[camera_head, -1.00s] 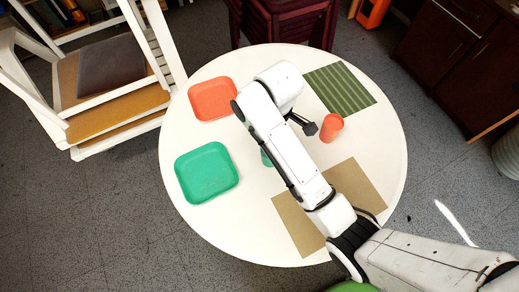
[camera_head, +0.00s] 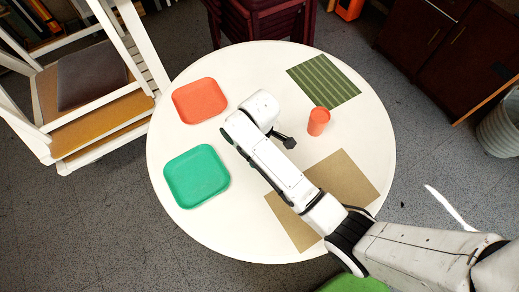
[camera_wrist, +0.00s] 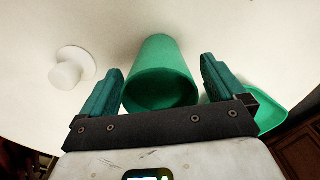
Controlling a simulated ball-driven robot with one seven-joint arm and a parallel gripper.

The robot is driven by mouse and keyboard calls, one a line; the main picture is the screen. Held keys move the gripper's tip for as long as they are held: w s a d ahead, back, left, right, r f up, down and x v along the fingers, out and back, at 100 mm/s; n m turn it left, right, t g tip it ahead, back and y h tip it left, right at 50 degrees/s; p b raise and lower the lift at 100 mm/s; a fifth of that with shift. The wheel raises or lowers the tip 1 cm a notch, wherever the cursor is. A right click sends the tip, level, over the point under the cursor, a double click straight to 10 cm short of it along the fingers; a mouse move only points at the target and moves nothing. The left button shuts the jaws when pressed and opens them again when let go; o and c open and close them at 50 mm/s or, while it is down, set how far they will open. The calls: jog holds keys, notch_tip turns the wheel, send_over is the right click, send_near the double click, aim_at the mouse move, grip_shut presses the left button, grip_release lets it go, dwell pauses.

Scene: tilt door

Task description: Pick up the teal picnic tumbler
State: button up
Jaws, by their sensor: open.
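The teal tumbler (camera_wrist: 162,72) shows in the wrist view, between the two teal fingers of my gripper (camera_wrist: 162,88). Its open rim faces the camera. The fingers are spread, with a visible gap on each side of the tumbler. In the head view my arm hides the tumbler, and the gripper's fingers cannot be made out there. The tumbler is over the round white table (camera_head: 240,235).
An orange tumbler (camera_head: 318,121) stands by a green striped mat (camera_head: 324,80). An orange tray (camera_head: 199,100), a green tray (camera_head: 196,176) and a tan mat (camera_head: 345,176) lie on the table. A small white object (camera_wrist: 68,70) is left of the tumbler in the wrist view.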

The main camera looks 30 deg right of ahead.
jog(key=c, duration=1.1)
jog(key=shift+r, duration=0.2)
